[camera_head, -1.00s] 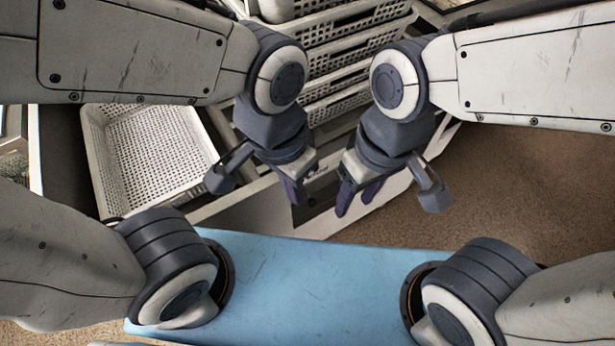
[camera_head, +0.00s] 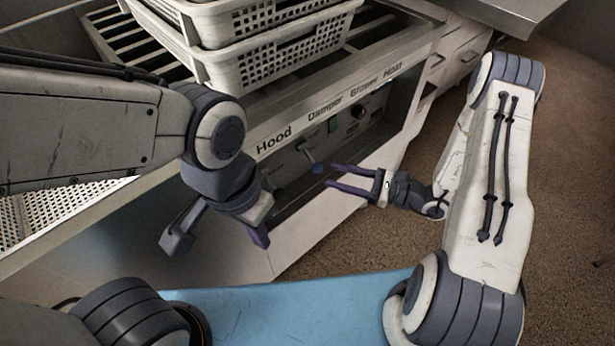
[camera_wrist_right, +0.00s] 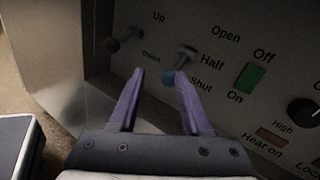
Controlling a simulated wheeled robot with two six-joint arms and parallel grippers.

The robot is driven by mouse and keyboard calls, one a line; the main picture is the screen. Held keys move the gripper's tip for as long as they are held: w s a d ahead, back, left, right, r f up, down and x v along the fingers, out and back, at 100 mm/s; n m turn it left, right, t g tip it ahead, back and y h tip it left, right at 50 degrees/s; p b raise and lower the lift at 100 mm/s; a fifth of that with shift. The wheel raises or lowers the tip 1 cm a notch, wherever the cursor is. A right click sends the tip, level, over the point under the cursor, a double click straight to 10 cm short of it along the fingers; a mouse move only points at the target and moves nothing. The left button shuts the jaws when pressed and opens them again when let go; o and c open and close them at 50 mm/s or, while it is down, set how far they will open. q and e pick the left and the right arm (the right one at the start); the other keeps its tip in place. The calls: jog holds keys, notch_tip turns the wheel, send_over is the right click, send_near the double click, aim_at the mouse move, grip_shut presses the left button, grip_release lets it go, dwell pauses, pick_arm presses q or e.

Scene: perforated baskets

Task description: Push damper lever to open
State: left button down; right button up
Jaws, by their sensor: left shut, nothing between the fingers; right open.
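The damper lever (camera_wrist_right: 182,64), with a blue round tip, projects from the control panel (camera_wrist_right: 230,110) beside the printed words Open, Half and Shut. Its tip lies low, around the level of Shut. In the head view the lever (camera_head: 316,160) is below the Damper label. My right gripper (camera_head: 329,175) is open and points left toward the lever. In the right wrist view its purple fingers (camera_wrist_right: 160,74) stand either side of the blue tip's line; I cannot tell whether they touch it. My left gripper (camera_head: 260,236) is shut and empty, left of the panel, pointing down.
A second lever (camera_wrist_right: 124,41), marked Up and Down, sits left of the damper lever. A green switch (camera_wrist_right: 249,78) and a black knob (camera_wrist_right: 304,111) are to its right. White perforated baskets (camera_head: 265,60) are stacked on the counter above the panel.

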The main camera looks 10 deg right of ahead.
aim_at(310, 158)
jog(key=w+a, duration=0.2)
jog(key=w+a+f+m+t+b, duration=0.1)
jog(key=w+a, duration=0.1)
jog(key=w+a+f+t+h, duration=0.1)
jog(key=w+a, duration=0.1)
jog(key=a, duration=0.1)
jog(key=shift+w+a, duration=0.1)
pick_arm(q)
notch_tip(310, 158, down, 2)
jog(key=shift+f, duration=0.1)
pick_arm(e)
jog(key=shift+m, duration=0.3)
grip_shut()
jog(key=shift+f, duration=0.1)
dwell(1.0)
